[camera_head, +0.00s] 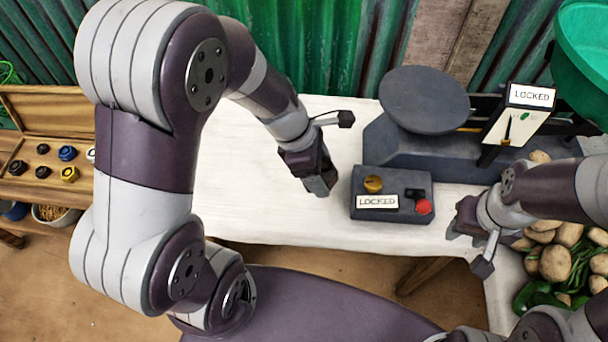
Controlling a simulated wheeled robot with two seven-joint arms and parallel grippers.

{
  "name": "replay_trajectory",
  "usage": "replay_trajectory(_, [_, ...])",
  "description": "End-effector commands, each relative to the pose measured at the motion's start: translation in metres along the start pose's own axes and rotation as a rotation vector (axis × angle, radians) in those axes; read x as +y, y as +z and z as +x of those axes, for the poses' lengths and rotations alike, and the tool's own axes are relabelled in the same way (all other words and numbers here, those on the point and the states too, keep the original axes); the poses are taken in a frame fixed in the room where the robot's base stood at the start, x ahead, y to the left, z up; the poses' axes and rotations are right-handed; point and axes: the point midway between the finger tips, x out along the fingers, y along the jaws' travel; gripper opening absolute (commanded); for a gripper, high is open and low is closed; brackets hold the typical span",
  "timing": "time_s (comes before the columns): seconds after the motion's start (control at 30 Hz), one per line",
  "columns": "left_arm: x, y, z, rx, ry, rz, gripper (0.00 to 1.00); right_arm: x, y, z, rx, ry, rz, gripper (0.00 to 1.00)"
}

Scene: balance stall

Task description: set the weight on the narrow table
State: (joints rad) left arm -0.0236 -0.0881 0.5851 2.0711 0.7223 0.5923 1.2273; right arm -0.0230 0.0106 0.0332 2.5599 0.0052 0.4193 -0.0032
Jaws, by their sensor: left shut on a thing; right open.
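My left gripper (322,184) is above the white tabletop (245,195), left of the control box. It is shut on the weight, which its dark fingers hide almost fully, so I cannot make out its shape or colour. The gap between gripper and tabletop is hard to judge. My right gripper (462,222) is open and empty at the table's front edge, right of the control box. The scale (425,100) has a round dark pan, which looks empty, and a "LOCKED" sign (531,96).
The control box (380,216) carries a brass knob, a red button and a "LOCKED" label. A wooden case (45,105) at left holds several small weights. Potatoes (555,263) and green vegetables lie at right, below a green bowl (585,55). White tabletop left of the control box is clear.

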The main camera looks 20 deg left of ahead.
Motion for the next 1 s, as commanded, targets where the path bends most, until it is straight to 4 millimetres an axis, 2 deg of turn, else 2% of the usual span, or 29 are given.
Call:
replay_trajectory(0.2, [0.010, -0.060, 0.011, -0.001, 0.003, -0.007, 0.00, 0.000, 0.002, 0.017, 0.000, 0.000, 0.000, 0.43])
replay_trajectory(0.3, [0.013, -0.086, 0.014, 0.000, 0.002, -0.005, 0.00, 0.000, 0.003, 0.022, 0.000, 0.000, 0.000, 0.43])
replay_trajectory(0.4, [0.015, -0.103, 0.016, -0.001, 0.001, -0.002, 0.00, 0.000, 0.003, 0.025, 0.000, 0.000, 0.000, 0.43])
replay_trajectory(0.57, [0.017, -0.115, 0.018, -0.001, 0.001, 0.002, 0.00, 0.000, 0.003, 0.027, 0.000, 0.000, 0.000, 0.43])
replay_trajectory(0.83, [0.017, -0.129, 0.054, 0.000, -0.001, 0.004, 0.00, 0.000, 0.005, 0.044, 0.000, 0.000, 0.000, 0.43])
replay_trajectory(1.0, [0.017, -0.129, 0.053, 0.000, 0.001, 0.005, 0.00, 0.000, 0.005, 0.042, 0.000, 0.000, 0.000, 0.43])
